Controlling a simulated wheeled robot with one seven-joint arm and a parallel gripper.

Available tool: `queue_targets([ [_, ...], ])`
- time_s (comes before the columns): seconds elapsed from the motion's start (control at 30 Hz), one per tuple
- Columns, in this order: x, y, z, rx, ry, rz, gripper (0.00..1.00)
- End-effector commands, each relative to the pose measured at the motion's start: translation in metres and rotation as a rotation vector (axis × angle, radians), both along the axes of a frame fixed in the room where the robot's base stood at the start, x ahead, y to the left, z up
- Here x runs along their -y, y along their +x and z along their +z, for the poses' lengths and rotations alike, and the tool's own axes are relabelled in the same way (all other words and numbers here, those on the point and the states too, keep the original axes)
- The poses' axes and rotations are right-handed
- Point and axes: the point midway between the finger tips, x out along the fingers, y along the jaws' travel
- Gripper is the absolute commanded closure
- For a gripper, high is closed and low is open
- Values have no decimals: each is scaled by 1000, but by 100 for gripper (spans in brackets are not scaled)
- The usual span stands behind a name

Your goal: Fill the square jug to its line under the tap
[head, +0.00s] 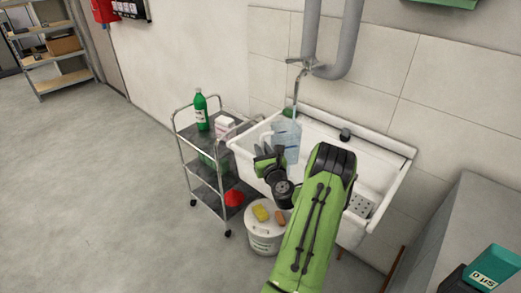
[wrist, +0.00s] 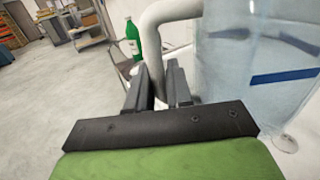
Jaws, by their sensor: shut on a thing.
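The clear, bluish jug (head: 287,138) is in the white sink, below the tap (head: 303,69). A thin pale strand hangs from the tap toward the jug's top; I cannot tell spout from water there. In the wrist view the jug (wrist: 235,75) fills the right side, looks roughly upright and has a blue line (wrist: 284,77) on its wall. I cannot clearly make out the water level. My gripper (wrist: 160,85) is shut on the jug's thick white handle (wrist: 160,25), which passes between its fingers. In the head view my gripper (head: 268,160) is left of the jug and partly hides it.
The sink (head: 375,150) has free room right of the jug. A steel trolley (head: 187,157) with a green bottle (head: 201,112) stands close on the left. A white bucket (head: 264,238) with a sponge (head: 261,213) on top stands below. Grey pipes (head: 345,45) run above.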

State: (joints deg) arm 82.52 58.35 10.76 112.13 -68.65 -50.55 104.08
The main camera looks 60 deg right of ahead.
Motion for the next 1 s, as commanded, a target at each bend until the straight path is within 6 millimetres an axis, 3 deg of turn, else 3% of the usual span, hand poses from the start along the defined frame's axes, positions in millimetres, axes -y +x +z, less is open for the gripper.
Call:
queue_targets([
  [0.6, 74, 35, -20, 3, -6, 2, 100],
  [1.0, 89, 41, -24, 2, -1, 0, 100],
])
